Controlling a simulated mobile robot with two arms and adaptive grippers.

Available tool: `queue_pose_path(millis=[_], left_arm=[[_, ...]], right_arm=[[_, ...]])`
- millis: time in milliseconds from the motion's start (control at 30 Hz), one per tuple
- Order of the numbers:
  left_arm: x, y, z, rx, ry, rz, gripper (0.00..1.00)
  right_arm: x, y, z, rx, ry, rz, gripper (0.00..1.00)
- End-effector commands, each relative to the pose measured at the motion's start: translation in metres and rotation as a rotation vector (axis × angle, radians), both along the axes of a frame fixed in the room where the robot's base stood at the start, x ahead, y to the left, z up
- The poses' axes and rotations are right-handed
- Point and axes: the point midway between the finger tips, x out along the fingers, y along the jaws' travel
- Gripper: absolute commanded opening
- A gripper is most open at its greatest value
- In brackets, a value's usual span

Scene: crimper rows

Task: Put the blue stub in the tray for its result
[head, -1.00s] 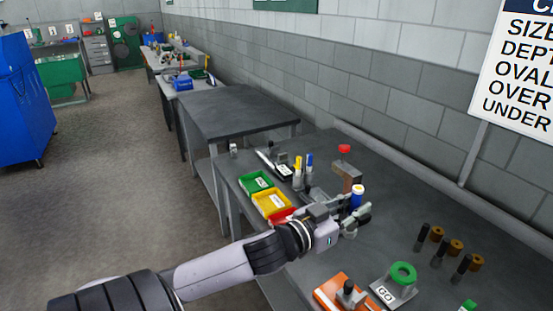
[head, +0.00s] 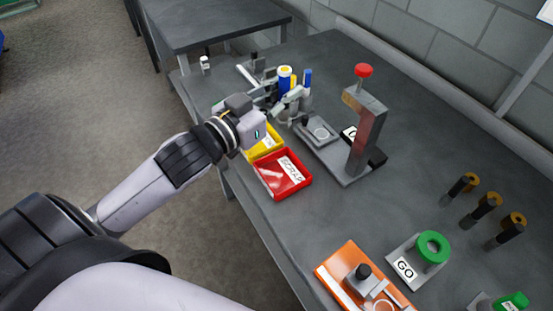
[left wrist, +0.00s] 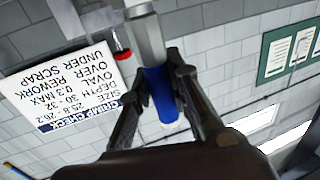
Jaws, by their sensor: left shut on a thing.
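My left gripper (head: 283,98) is shut on the blue stub (head: 285,79), which stands up between the fingers with a pale, yellowish top. The left wrist view shows the blue stub (left wrist: 160,92) between both fingers, with a grey metal part at one end. The gripper is above the back of the bench, beyond the trays. The yellow tray (head: 279,140) is partly hidden by my gripper. The red tray (head: 267,183), with a SCRAP label, lies in front of it. My right gripper is not in view.
A grey stand with a red knob (head: 363,71) is right of the trays. A blue marker (head: 307,77) stands behind. A green ring gauge marked GO (head: 432,246), an orange gauge base (head: 336,263) and several dark pins with brown tops are nearer. The bench middle is clear.

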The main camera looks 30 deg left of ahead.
Motion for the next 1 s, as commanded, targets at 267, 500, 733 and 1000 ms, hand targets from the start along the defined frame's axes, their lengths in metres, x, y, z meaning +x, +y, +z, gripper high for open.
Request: queue_pose_path(millis=[267,500,733,1000], left_arm=[[0.000,0.001,-0.062,-0.003,0.008,0.004,0.00],[0.000,0.001,-0.119,-0.001,0.003,0.003,0.00],[0.000,0.001,-0.142,0.000,-0.001,0.001,0.00],[0.000,0.001,-0.179,-0.001,0.000,0.002,0.00]], right_arm=[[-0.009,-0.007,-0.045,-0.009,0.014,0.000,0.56],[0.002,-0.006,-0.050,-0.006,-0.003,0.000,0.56],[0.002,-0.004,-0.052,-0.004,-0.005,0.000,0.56],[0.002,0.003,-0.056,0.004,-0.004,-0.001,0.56]])
